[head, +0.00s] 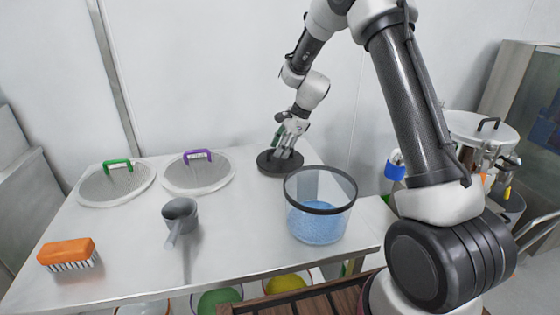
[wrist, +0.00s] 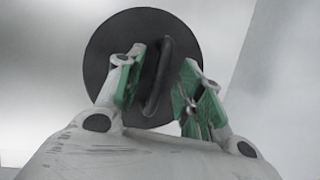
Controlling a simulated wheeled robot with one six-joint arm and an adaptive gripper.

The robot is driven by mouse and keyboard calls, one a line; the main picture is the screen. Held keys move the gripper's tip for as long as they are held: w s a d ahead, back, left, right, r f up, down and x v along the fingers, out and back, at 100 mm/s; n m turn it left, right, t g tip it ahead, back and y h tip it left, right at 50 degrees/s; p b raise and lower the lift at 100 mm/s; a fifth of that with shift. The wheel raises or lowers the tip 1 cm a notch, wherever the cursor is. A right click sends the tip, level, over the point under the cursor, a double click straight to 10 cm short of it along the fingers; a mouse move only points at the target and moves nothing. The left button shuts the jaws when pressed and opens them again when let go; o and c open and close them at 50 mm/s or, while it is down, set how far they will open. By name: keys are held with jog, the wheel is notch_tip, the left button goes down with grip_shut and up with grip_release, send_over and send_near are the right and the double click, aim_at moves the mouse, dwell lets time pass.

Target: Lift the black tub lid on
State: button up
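The black tub lid (head: 266,165) lies flat on the metal table behind the tub. It also shows in the wrist view (wrist: 115,50) as a dark disc with a bar handle (wrist: 160,75) across its middle. My gripper (head: 289,147) is down at the lid. In the wrist view my gripper (wrist: 157,85) is open, with its green-padded fingers on either side of the handle and gaps visible on both sides. The clear tub (head: 318,222) with a black rim stands uncovered near the table's right front, with blue material inside.
Two round sieves with a green handle (head: 118,164) and a purple handle (head: 197,155) lie at the back left. A grey scoop (head: 180,212) and an orange brush (head: 66,252) lie further forward. The table (head: 130,240) is bare between them.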

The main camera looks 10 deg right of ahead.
jog(key=shift+f, duration=0.15)
grip_shut()
